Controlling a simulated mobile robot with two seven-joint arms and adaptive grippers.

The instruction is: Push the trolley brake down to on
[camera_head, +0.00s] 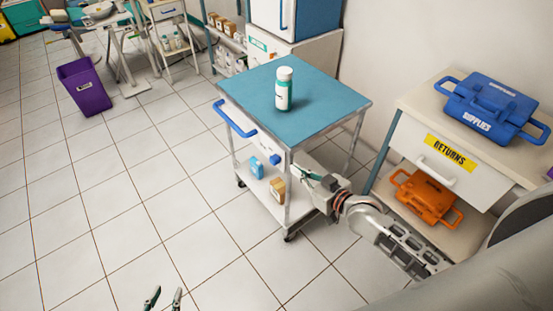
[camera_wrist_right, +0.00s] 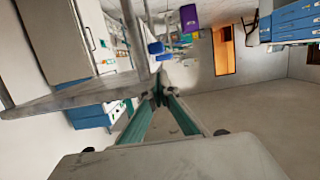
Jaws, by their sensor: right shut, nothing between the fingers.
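The trolley (camera_head: 318,88) stands in the middle of the head view, with a teal top and a white frame. A small blue piece (camera_head: 262,158), possibly the brake lever, sits on its front near the right corner; its setting is too small to read. My right gripper (camera_head: 302,172) is shut and empty beside the trolley's right front side, a little right of that piece. In the wrist view its fingers (camera_wrist_right: 163,92) meet, with blue parts (camera_wrist_right: 156,48) beyond the tips. I cannot tell whether it touches the trolley. My left gripper (camera_head: 164,296) is open and empty at the bottom edge.
A white-and-green bottle (camera_head: 284,92) stands on the trolley top. The lower shelf holds a blue item (camera_head: 256,168) and a brown box (camera_head: 277,190). A returns cabinet (camera_head: 408,141) stands right.

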